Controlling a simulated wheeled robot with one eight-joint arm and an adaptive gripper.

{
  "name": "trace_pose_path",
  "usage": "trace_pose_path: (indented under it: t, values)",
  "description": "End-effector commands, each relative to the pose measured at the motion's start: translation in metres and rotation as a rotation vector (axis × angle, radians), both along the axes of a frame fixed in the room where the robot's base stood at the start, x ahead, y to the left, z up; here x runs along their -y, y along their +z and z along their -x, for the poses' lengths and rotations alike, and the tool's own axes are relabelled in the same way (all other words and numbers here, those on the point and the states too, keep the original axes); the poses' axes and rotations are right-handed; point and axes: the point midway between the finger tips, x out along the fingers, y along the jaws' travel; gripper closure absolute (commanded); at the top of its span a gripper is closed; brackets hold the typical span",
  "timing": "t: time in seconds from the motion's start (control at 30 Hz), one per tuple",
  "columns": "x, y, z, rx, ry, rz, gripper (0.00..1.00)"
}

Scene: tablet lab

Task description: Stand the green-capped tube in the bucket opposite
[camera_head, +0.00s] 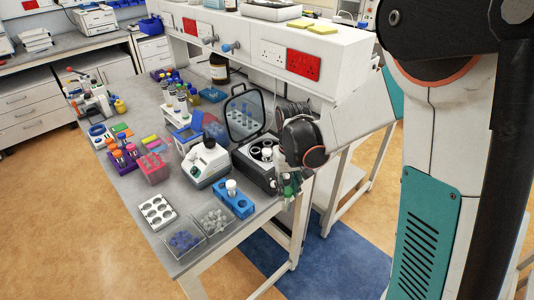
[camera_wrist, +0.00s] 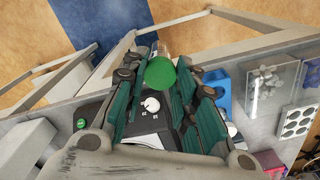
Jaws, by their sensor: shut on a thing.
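My gripper (camera_wrist: 162,80) is shut on the green-capped tube (camera_wrist: 160,72), whose round green cap faces the wrist camera between the fingers. In the head view my gripper (camera_head: 290,187) hangs at the bench's front right edge, beside the centrifuge (camera_head: 250,172); the tube cannot be made out clearly there. The centrifuge's lid (camera_head: 243,112) stands open. Its rotor with round buckets shows inside, partly hidden by my arm, and something white sits in one position. I cannot tell which bucket is the opposite one. The wrist view shows part of the centrifuge (camera_wrist: 146,140) below the fingers.
A blue rack (camera_head: 236,203) with a white-capped item stands in front of the centrifuge. A small white and grey device (camera_head: 205,163) is to its left. Clear bins (camera_head: 184,241) and a white holed rack (camera_head: 158,212) sit near the front edge. The white shelf (camera_head: 330,60) rises behind.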

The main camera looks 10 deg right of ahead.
Motion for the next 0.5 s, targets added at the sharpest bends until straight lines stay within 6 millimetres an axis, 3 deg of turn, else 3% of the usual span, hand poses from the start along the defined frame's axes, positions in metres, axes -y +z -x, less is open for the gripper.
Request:
trace_pose_path:
  t: [0.03,0.5]
  values:
    - [0.000,0.013,0.000,0.000,0.000,0.000,0.89]
    - [0.000,0.088,0.000,0.000,0.000,0.000,0.89]
